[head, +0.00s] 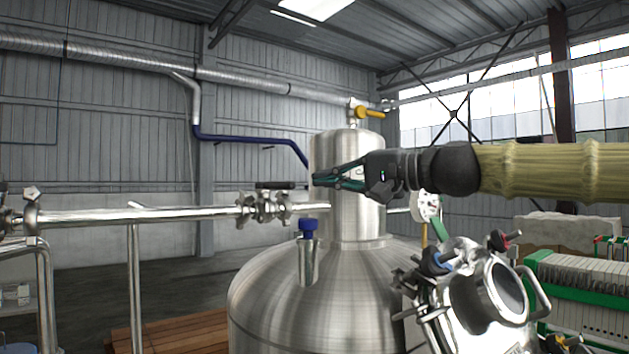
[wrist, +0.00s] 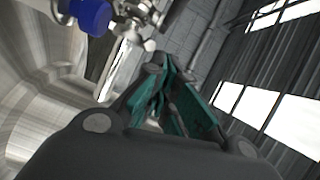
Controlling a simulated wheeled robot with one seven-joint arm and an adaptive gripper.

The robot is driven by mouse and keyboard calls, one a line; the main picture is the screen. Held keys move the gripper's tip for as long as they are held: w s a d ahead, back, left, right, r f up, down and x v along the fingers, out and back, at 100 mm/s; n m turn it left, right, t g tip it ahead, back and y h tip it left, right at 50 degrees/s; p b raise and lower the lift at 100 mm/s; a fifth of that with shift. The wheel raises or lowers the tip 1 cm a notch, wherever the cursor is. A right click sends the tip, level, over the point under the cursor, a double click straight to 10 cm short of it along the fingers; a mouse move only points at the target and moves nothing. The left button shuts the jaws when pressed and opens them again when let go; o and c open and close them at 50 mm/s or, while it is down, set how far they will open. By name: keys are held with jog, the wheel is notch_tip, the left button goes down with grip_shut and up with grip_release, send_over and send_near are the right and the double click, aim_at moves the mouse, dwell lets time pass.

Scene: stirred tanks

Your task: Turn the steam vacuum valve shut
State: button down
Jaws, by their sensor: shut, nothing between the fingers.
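No label shows which valve is the steam vacuum valve. A valve with a black handle (head: 275,186) sits on the horizontal steel pipe at the left of the tank, its handle lying along the pipe. A yellow-handled valve (head: 370,112) is on top of the tank's neck. My gripper (head: 318,180) reaches in from the right across the tank's neck, its fingertips pointing left, to the right of the black handle and apart from it. It is shut and empty. The wrist view shows its teal fingers (wrist: 165,85) close together, with pipe fittings (wrist: 135,20) beyond.
The steel tank (head: 290,285) fills the lower middle. A blue-capped fitting (head: 308,225) rises from its shoulder below my gripper; a blue cap (wrist: 90,15) shows in the wrist view. A round manway (head: 490,295) with knobs is at the right. Free air lies above the pipe (head: 140,213).

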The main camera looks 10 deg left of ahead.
jog(key=s+d+b, duration=0.3)
jog(key=s+d, duration=0.2)
jog(key=d, duration=0.2)
jog(key=shift+s+d+r, duration=0.15)
jog(key=shift+s+r, duration=0.1)
jog(key=shift+s, duration=0.05)
